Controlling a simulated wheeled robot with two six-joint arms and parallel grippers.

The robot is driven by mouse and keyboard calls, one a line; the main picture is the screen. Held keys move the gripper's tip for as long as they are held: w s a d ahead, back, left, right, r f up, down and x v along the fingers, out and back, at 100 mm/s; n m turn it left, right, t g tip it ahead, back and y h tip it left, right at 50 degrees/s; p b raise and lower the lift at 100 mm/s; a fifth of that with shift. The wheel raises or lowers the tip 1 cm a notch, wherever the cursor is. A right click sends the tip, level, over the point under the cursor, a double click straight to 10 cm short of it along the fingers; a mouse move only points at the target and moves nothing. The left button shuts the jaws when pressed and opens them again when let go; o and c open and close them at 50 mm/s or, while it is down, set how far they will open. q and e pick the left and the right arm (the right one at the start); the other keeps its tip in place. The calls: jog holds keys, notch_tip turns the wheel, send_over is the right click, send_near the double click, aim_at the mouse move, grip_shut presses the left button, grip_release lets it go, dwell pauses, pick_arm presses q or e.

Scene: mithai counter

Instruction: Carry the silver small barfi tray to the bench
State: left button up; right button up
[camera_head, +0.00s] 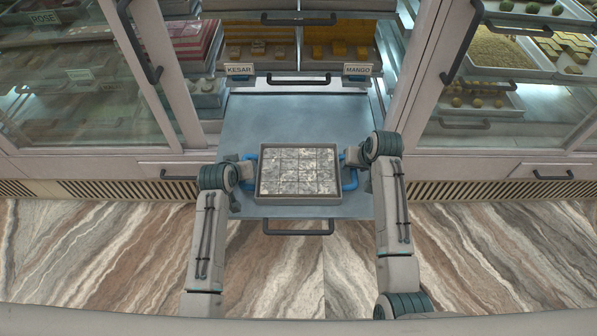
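The silver small barfi tray (263,196) is a grey rectangular tray filled with silver-topped barfi cut in squares. It has a blue looped handle on each side, the left one (250,186) and the right one (351,181). It is over a pulled-out blue-grey shelf, near its front edge; I cannot tell if it rests on it. My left gripper (252,171) is at the left handle and my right gripper (347,159) is at the right handle. Their fingers are too small and covered to show whether they are closed. The bench is not identifiable in view.
The pulled-out shelf (240,122) has a dark front handle (298,230). Behind it are the KESAR tray (247,82) and MANGO tray (345,82). Glass-door cabinets stand on both sides, their handles (138,45) (462,45) sticking out. The marbled floor (100,255) in front is clear.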

pick_arm(q)
jog(key=shift+w+f, duration=0.2)
jog(key=shift+w, duration=0.05)
pick_arm(e)
jog(key=shift+w+f, duration=0.1)
jog(key=shift+f, duration=0.2)
pick_arm(q)
jog(key=shift+c, duration=0.4)
pick_arm(e)
jog(key=shift+c, duration=0.4)
pick_arm(q)
grip_shut()
pick_arm(e)
grip_shut()
